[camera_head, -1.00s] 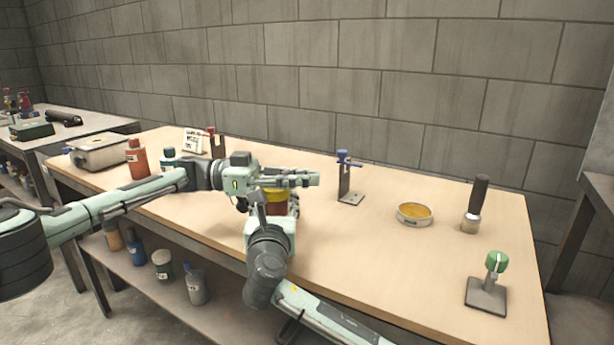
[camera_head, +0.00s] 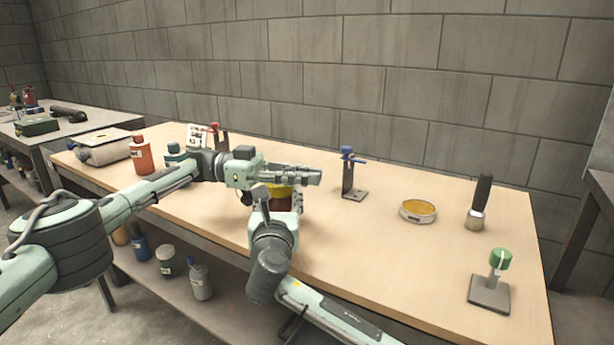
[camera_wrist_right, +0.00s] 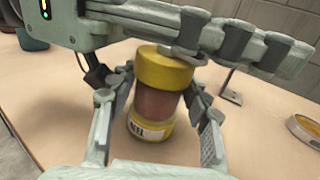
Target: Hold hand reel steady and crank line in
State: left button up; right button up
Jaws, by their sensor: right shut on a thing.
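The hand reel (camera_wrist_right: 154,104) is a short upright cylinder with yellow ends, a brown middle and a label reading "REEL". In the head view it is mostly hidden, with a yellow part (camera_head: 284,191) showing between my grippers. My right gripper (camera_wrist_right: 156,122) has a finger on each side of the reel and is shut on it at the table top. My left gripper (camera_head: 316,177) lies across just above the reel, fingers pointing right; it also shows along the top of the wrist view (camera_wrist_right: 268,52). A grey piece (camera_wrist_right: 186,53) sits between the reel's top and the left fingers. Whether those fingers grip it is unclear.
A blue-handled stand (camera_head: 354,180), a round yellow-filled dish (camera_head: 418,211), a brush (camera_head: 480,203) and a green-knobbed stand (camera_head: 492,288) stand to the right. Bottles (camera_head: 142,157) and a grey box (camera_head: 103,147) are at the left.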

pick_arm(q)
jog(key=shift+o, duration=1.4)
notch_tip(320, 180, up, 10)
jog(key=shift+o, duration=0.5)
